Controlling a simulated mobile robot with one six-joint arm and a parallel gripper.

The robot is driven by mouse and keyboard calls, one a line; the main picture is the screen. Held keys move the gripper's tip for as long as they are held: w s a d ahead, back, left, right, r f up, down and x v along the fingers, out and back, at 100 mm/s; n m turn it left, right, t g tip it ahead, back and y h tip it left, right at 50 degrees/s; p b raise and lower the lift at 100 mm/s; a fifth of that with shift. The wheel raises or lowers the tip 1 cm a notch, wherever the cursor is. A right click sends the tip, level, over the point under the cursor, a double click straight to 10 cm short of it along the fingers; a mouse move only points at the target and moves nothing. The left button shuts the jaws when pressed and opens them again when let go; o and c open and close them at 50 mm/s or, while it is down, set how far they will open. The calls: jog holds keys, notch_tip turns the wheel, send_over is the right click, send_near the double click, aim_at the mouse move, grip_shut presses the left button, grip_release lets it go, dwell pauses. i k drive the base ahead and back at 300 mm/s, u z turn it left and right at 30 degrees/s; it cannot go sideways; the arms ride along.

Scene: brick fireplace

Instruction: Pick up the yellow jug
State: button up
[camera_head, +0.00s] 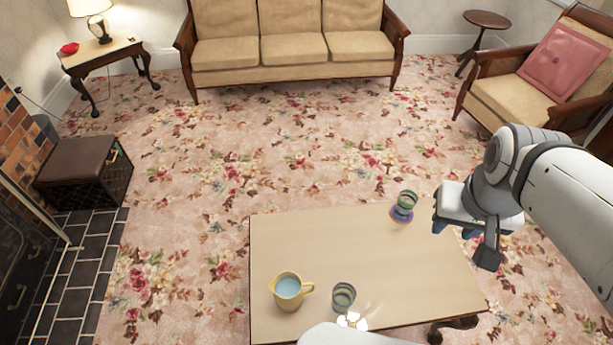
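The yellow jug (288,291) stands upright on the light wooden table (330,245), near its front left. Its handle points right, and pale blue shows inside its mouth. My gripper (456,231) is at the right, over the table's right side and well apart from the jug.
A clear glass (343,297) stands just right of the jug. A green and purple glass item (403,207) is at the table's far edge. The middle of the table is clear. A sofa (290,50), an armchair (530,85) and a dark box (85,172) stand around.

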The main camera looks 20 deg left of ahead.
aim_at(286, 289)
jog(key=u, duration=3.05)
jog(key=k, duration=0.9)
jog(key=z, duration=1)
jog(key=i, duration=1)
jog(key=z, duration=0.05)
jog(key=k, duration=0.25)
jog(key=u, duration=0.1)
